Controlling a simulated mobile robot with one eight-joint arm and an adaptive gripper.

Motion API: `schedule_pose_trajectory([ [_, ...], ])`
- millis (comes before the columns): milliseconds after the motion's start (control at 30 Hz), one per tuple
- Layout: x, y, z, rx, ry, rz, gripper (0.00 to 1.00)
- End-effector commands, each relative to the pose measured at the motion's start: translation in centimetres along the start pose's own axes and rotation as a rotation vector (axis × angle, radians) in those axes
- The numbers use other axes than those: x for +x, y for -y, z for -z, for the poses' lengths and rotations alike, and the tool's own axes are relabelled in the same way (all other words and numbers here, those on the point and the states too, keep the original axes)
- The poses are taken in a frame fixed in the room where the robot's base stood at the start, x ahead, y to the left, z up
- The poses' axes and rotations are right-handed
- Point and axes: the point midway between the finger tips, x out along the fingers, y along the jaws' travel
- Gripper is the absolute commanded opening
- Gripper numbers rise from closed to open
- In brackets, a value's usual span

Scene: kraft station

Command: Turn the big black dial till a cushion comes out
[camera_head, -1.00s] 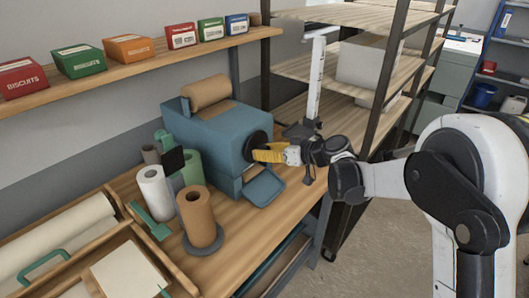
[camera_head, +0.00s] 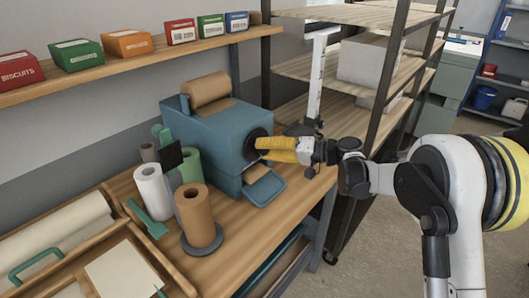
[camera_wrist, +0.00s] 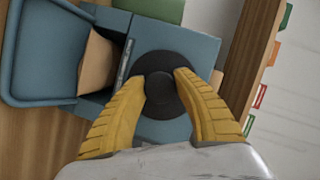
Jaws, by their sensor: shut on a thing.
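The big black dial (camera_head: 251,145) is on the right-hand face of the blue machine (camera_head: 208,137). It is a round disc with a raised centre in the wrist view (camera_wrist: 160,64). My gripper (camera_head: 262,149) has its yellow fingers on either side of the dial's centre, shut on it; the wrist view shows both fingertips (camera_wrist: 163,82) there. A brown paper cushion (camera_head: 257,173) shows at the machine's outlet above the blue tray (camera_head: 266,190). It also shows in the wrist view (camera_wrist: 97,62), beside the tray (camera_wrist: 45,50). Whether it is free of the machine I cannot tell.
A brown paper roll (camera_head: 207,90) lies on top of the machine. Several upright rolls, including a brown one (camera_head: 196,215), stand to the left on the wooden bench (camera_head: 246,225). A shelf of coloured boxes (camera_head: 127,44) is above. A rack post (camera_head: 388,85) stands right of the machine.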

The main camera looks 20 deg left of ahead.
Motion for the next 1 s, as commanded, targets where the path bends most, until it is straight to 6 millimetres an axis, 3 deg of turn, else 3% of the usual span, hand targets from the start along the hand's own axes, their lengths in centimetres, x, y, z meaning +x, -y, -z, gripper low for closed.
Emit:
schedule_pose_trajectory([
  [500,0.08,-0.01,-0.04,0.412,0.0,0.173,0.05],
  [1000,0.06,0.17,0.03,0.587,0.0,0.244,0.05],
])
